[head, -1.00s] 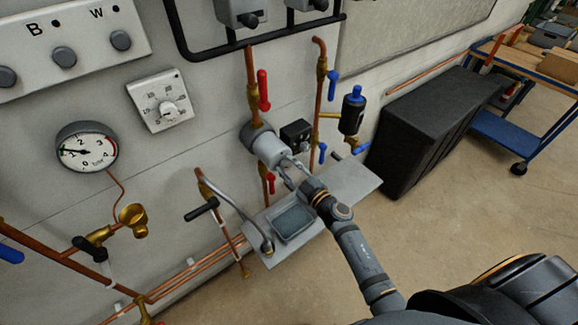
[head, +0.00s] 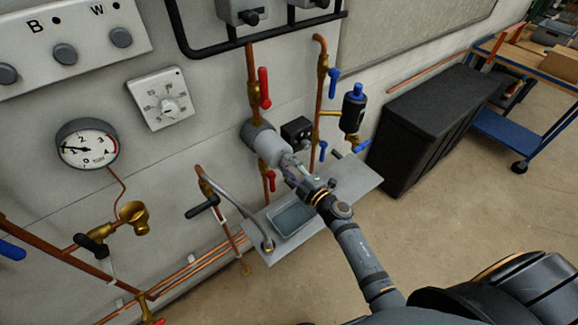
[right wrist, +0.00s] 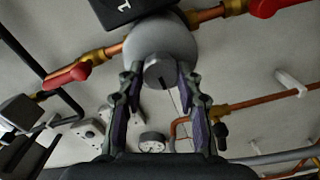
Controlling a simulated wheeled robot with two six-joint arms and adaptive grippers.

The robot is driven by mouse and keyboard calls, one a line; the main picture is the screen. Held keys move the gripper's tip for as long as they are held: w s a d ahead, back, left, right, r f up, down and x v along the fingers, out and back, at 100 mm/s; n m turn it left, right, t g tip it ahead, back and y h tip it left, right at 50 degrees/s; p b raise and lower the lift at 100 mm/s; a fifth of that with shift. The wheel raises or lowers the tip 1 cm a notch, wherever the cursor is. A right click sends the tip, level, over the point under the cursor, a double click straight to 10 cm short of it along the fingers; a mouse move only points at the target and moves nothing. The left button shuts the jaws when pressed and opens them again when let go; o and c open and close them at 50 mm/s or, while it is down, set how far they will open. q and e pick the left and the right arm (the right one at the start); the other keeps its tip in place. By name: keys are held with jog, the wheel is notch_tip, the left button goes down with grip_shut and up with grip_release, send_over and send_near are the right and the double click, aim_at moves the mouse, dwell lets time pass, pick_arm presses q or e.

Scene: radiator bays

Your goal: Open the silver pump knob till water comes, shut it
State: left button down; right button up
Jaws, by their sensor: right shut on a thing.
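The silver pump (head: 268,143) is a short cylinder set on the copper pipe at the wall. In the right wrist view its round body (right wrist: 160,40) has a small grey knob (right wrist: 158,74) with a dark index line on its front face. My right gripper (head: 289,163) reaches it from the front. In the right wrist view its two fingers are on either side of the knob, shut on it. The fingers partly hide the knob's sides. In the head view the knob is mostly hidden by the fingers. I cannot make out any water coming out. My left gripper is not in view.
Red levers (head: 264,87) and blue levers (head: 333,82) sit on pipes around the pump. A grey shelf (head: 352,183) with a shallow tray (head: 275,234) lies below. A pressure gauge (head: 87,145) is at left. A black bin (head: 425,125) stands right. Floor in front is clear.

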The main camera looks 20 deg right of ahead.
dwell(0.4)
jog(key=o, duration=1.1)
jog(key=shift+o, duration=0.2)
jog(key=shift+s+d, duration=0.1)
jog(key=shift+s, duration=0.15)
jog(key=v, duration=1.1)
jog(key=shift+s, duration=0.25)
